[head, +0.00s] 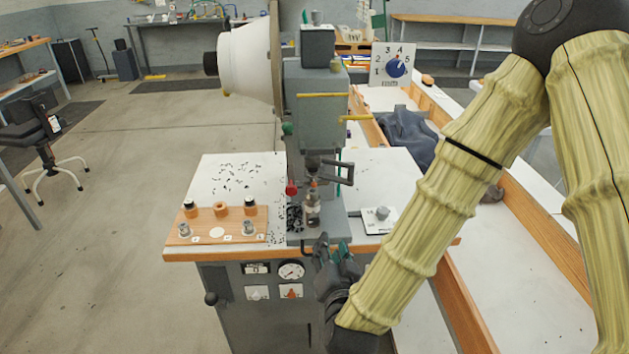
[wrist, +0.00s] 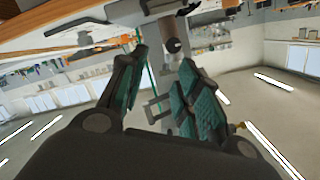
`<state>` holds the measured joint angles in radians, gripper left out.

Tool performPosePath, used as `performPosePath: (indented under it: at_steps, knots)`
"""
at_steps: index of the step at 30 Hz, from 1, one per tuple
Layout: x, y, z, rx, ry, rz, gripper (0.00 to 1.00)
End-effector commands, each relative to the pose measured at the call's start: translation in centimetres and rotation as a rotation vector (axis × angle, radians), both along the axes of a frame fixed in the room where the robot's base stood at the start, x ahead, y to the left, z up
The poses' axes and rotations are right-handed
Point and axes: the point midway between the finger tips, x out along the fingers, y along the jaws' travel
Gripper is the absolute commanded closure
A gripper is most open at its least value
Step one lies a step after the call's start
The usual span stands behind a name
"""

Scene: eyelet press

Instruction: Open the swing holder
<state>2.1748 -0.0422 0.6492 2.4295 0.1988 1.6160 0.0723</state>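The eyelet press (head: 320,105) stands on a white-topped bench. A dark grey angular frame (head: 340,172), which looks like the swing holder, juts out to the right of the press head's lower end. A similar grey frame (wrist: 157,108) shows between my fingers in the wrist view, beyond them. I cannot tell for certain whether it is swung open or closed. My gripper (head: 335,255) is at the bench's front edge, below and in front of the frame, apart from it. In the wrist view my gripper (wrist: 160,75) has its teal-padded fingers spread, with nothing held between them.
A wooden block (head: 220,228) with several small parts lies at the bench's front left. A red knob (head: 291,188) and a metal die post (head: 312,208) are close to the press head. A small white plate (head: 379,218) lies right. A walled table (head: 530,235) stands right of the bench.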

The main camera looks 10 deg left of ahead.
Motion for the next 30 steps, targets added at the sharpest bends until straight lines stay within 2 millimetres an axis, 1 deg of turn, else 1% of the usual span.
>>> performPosePath:
  at_steps: [1, 3, 6, 7, 11, 14, 24, 30]
  knots:
    - [0.0, 1.0, 2.9, 0.029, -0.051, -0.006, 0.67]
    - [0.0, 1.9, 5.7, 0.063, -0.105, -0.014, 0.67]
    - [-0.2, 2.6, 8.0, 0.094, -0.153, -0.023, 0.67]
    - [-0.2, 2.7, 8.4, 0.099, -0.16, -0.024, 0.67]
    - [0.3, 3.0, 8.9, 0.106, -0.17, -0.027, 0.67]
    - [1.3, 3.3, 9.0, 0.106, -0.17, -0.028, 0.67]
    - [6.5, 4.8, 9.0, 0.104, -0.168, -0.029, 0.67]
    - [8.9, 5.5, 8.8, 0.104, -0.167, -0.027, 0.67]
